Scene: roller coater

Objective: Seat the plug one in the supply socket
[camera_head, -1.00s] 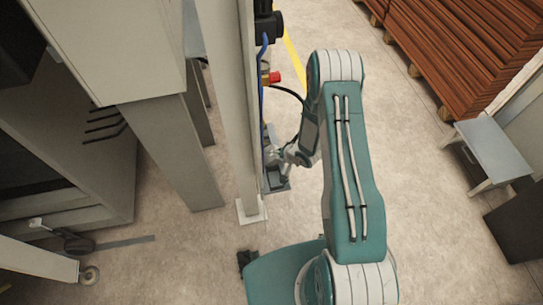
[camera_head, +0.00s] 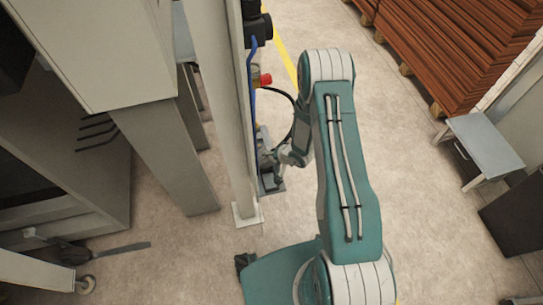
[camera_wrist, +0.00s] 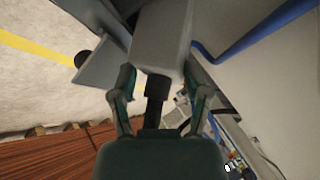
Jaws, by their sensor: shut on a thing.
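My gripper (camera_wrist: 160,82) has its two fingers closed on either side of a plug (camera_wrist: 155,88), whose black rear end shows between them. The fingertips lie beside the near end of a grey block (camera_wrist: 162,38). I cannot tell whether this block is the plug's body or part of the socket, nor how far the plug is in. In the head view, my gripper (camera_head: 284,156) is low beside the post, at a small grey fitting (camera_head: 270,180). The supply socket is not clearly made out there, and the plug's front is hidden.
A tall pale post (camera_head: 222,100) stands just left of my gripper, with a blue hose (camera_head: 252,80) along it. A black cable (camera_head: 294,112) bows from near a red part (camera_head: 266,79) towards my gripper.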

